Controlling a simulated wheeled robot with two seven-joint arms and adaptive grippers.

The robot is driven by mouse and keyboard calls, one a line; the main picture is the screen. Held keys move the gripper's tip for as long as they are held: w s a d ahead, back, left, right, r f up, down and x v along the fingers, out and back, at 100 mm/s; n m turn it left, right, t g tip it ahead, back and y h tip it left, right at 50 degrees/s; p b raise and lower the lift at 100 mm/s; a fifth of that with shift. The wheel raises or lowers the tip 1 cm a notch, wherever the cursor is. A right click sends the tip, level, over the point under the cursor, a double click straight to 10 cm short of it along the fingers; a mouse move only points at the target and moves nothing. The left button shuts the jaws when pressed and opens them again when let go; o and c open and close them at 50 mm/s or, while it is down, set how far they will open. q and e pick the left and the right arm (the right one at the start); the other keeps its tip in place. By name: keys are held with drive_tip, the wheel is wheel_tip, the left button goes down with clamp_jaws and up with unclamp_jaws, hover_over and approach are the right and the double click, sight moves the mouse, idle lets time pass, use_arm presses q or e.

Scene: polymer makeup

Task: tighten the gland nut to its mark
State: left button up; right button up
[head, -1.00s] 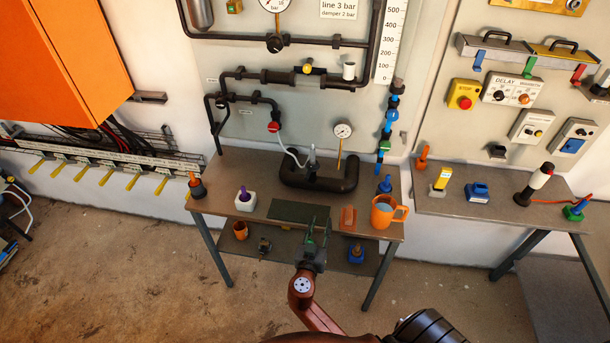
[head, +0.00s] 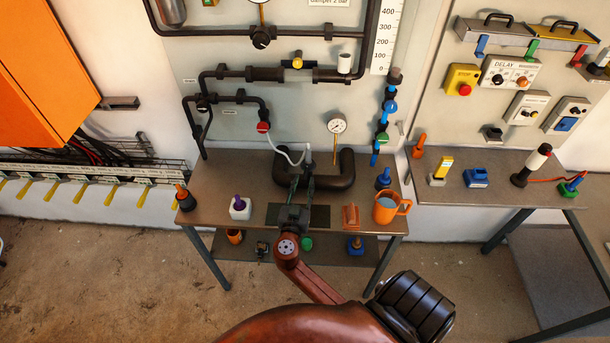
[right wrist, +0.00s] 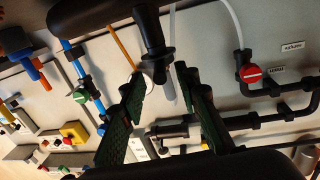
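A black U-shaped pipe (head: 334,174) lies on the table, with a pale upright piece (head: 308,153) near its middle. In the right wrist view a black ribbed fitting (right wrist: 153,45) sticks out from the pipe (right wrist: 90,14), with a pale stem (right wrist: 171,75) beside it. I cannot tell which ring is the gland nut, and I make out no mark. My right gripper (head: 303,178) is open, its green-padded fingers reaching toward the fitting. In the wrist view the gripper (right wrist: 159,78) has its fingertips on either side of the fitting's end, apparently apart from it. My left gripper is not in view.
The table (head: 225,172) also holds a white block with a purple peg (head: 240,209), an orange mug (head: 387,210) and an orange piece (head: 351,216). A round gauge (head: 337,126) stands behind the pipe. A white hose (head: 283,152) runs from the red-capped valve (head: 263,127).

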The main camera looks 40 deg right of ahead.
sight(305, 176)
drive_tip(key=shift+x, duration=1.25)
drive_tip(key=shift+w+d, duration=0.15)
drive_tip(key=shift+w, duration=0.05)
drive_tip(key=shift+d, duration=0.15)
clamp_jaws()
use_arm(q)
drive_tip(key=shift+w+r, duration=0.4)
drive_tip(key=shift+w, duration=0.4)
